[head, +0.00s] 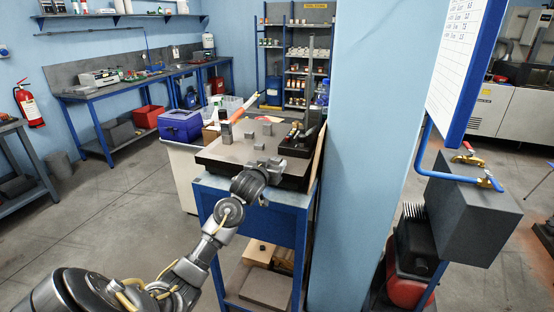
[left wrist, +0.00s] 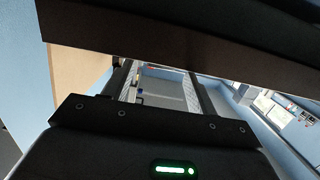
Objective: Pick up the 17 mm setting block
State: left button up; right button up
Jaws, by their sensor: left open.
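Several small grey blocks, among them one at the back (head: 267,129), one to its left (head: 248,136) and one nearer (head: 259,146), sit on the dark plate (head: 232,163) on top of the blue bench. They are too small to tell which is the 17 mm setting block. My left gripper (head: 271,165) is over the plate's front part, nearer the camera than these blocks. In the left wrist view its two fingers (left wrist: 162,90) stand apart, with no block visible between them. My right gripper is not in view.
A dark tray (head: 297,147) with small items stands at the plate's right, beside a tall grey post (head: 309,75). A dark upright item (head: 226,132) stands at the back left. A pale blue wall (head: 375,130) bounds the bench's right. A dark bar (left wrist: 180,50) crosses the wrist view.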

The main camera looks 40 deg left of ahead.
pick_arm(q)
jog(key=shift+x, duration=1.25)
jog(key=c, duration=1.1)
jog(key=shift+c, duration=0.2)
jog(key=shift+r, duration=0.1)
jog(key=shift+r, duration=0.3)
notch_tip(320, 180, up, 2)
jog(key=shift+r+b, duration=0.1)
jog(key=shift+b, duration=0.55)
jog(key=s+a+r+p, duration=0.1)
jog(key=s+a+r, duration=0.8)
jog(key=a+r, duration=0.1)
jog(key=shift+a, duration=0.25)
